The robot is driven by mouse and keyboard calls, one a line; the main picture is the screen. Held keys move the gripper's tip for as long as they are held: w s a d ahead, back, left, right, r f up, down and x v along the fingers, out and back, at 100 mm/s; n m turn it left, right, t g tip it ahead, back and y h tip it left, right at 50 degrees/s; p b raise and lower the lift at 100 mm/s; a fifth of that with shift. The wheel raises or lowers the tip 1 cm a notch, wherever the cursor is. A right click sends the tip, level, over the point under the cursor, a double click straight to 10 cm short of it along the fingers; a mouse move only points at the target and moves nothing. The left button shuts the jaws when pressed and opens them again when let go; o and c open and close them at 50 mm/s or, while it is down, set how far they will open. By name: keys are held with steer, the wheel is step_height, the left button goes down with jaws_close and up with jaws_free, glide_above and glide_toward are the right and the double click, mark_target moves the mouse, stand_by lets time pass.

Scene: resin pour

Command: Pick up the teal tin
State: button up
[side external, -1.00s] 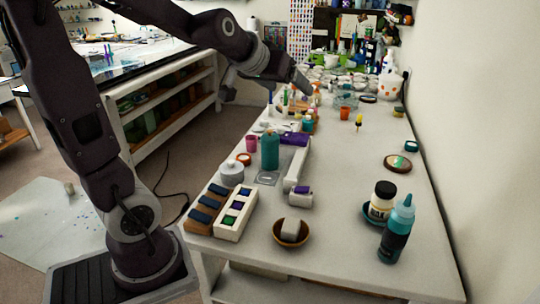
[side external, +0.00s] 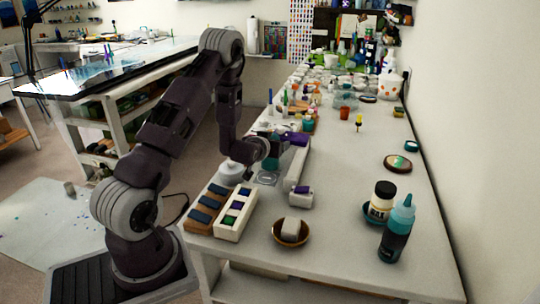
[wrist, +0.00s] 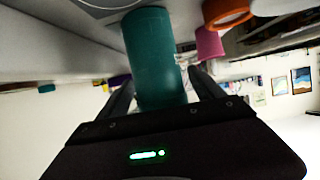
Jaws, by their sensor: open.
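The teal tin (wrist: 152,55) is a plain upright cylinder standing on the table. In the wrist view, which is upside down, it lies between the two fingers of my gripper (wrist: 162,84). The gripper is open, with one finger on each side of the tin. A narrow gap shows beside the right finger; I cannot tell whether the left finger touches. In the side view my gripper (side external: 276,147) is low over the table at the tin, hiding most of it.
A pink cup (wrist: 209,43) and an orange-rimmed jar (wrist: 226,13) stand near the tin. A white box with coloured blocks (side external: 236,215) and a bowl (side external: 290,234) are in front. A teal bottle (side external: 397,232) stands at the right.

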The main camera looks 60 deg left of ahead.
steer(key=shift+w+a+f, duration=0.3)
steer(key=shift+w+a, duration=0.1)
steer(key=shift+a, duration=0.1)
steer(key=shift+c, duration=0.5)
